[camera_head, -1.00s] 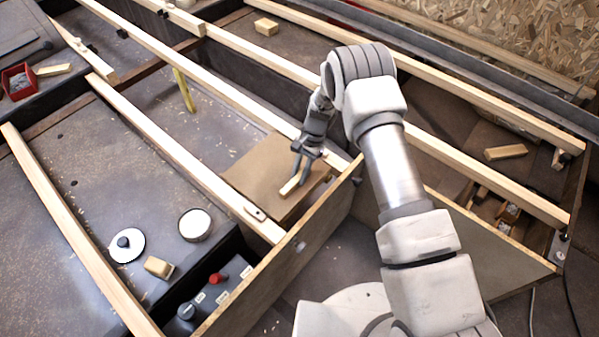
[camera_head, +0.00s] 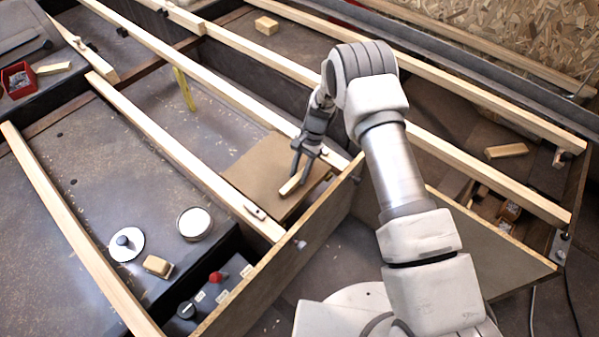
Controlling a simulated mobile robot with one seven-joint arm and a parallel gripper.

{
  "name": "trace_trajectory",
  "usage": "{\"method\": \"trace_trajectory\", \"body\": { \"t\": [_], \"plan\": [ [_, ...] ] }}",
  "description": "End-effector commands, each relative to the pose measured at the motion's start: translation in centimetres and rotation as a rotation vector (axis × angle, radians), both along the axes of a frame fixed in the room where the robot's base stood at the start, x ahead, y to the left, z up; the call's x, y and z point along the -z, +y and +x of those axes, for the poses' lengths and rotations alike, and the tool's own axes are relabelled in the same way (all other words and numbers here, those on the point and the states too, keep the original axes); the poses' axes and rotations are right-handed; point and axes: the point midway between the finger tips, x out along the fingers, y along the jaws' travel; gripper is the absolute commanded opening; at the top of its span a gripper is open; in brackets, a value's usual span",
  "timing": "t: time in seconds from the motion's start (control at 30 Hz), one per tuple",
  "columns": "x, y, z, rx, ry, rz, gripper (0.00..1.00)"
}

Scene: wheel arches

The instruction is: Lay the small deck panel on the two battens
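The small deck panel (camera_head: 252,168) is a thin brown board that spans the gap between two pale battens. Its left edge lies along the left batten (camera_head: 185,160) and its far right edge meets the right batten (camera_head: 235,98). I cannot tell whether it rests on both or hangs slightly off them. A small wooden grip block (camera_head: 289,186) stands out on its near right part. My gripper (camera_head: 296,179) points down over the panel, with its fingers closed about this block. The panel's right corner is partly hidden by my gripper.
A near plywood wall (camera_head: 305,240) edges the bay. A white tin (camera_head: 194,223), a round disc (camera_head: 126,244), a wood offcut (camera_head: 158,266) and a control box with a red knob (camera_head: 216,277) stand at lower left. A yellow strip (camera_head: 184,88) stands beyond the panel.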

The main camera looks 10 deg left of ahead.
Motion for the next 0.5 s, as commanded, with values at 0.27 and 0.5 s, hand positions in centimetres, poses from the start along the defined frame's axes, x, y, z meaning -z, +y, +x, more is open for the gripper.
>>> {"method": "trace_trajectory", "body": {
  "t": [0.27,0.5],
  "plan": [
    [0.07,-0.04,-0.05,0.001,0.001,-0.001,0.62],
    [-0.46,-0.21,0.11,0.001,0.001,-0.002,0.62]
  ]
}}
